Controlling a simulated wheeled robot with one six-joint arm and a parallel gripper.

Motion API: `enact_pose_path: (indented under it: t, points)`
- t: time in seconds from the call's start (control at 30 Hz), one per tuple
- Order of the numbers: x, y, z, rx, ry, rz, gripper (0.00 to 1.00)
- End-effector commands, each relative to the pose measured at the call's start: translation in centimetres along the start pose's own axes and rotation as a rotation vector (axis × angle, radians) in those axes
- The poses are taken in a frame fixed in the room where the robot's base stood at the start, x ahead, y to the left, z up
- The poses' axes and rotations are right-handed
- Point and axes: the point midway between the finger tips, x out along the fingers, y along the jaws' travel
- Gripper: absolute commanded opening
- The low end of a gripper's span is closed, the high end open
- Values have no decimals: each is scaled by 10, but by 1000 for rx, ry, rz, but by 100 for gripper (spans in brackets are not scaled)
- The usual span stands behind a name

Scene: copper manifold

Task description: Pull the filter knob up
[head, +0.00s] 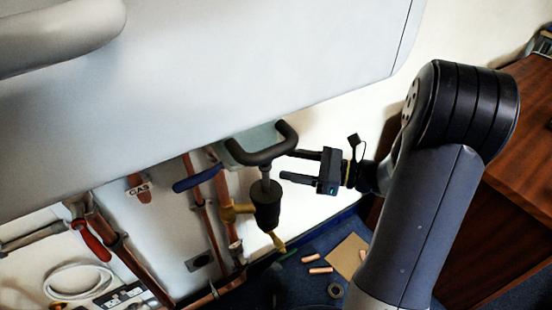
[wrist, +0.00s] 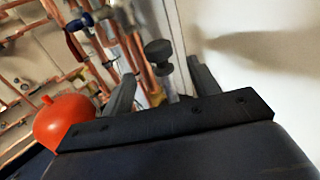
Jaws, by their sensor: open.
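The filter knob (head: 262,150) is a black handle with upturned ends on a grey stem. It stands above a black filter body (head: 266,206) with a brass valve below it. My gripper (head: 286,165) is open and empty just right of the knob, its two fingers pointing left towards the stem. In the wrist view, a dark rounded end of the knob (wrist: 158,53) and the stem below it show between the open fingers of my gripper (wrist: 161,73). I cannot tell whether a finger touches it.
A large white casing (head: 230,70) hangs over the knob. Copper pipes (head: 197,200) and a blue lever (head: 197,180) are to the left. A red rounded object (wrist: 66,122) is at the wrist view's left. A wooden cabinet (head: 515,190) stands at right. Pipe pieces lie on the blue floor.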

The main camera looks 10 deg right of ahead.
Motion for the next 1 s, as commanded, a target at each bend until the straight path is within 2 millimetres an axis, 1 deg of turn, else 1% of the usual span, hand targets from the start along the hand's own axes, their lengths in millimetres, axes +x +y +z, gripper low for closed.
enact_pose_path:
  t: [0.03,0.2,0.4,0.77,0.87,1.0]
  points:
    - [-9,-1,1,2,0,-4,57]
    - [-29,0,1,0,-1,-2,57]
    - [-36,0,0,-1,0,0,57]
    - [-34,0,0,0,0,2,57]
    - [-27,1,-1,0,0,4,57]
    - [-8,1,-1,0,0,6,57]
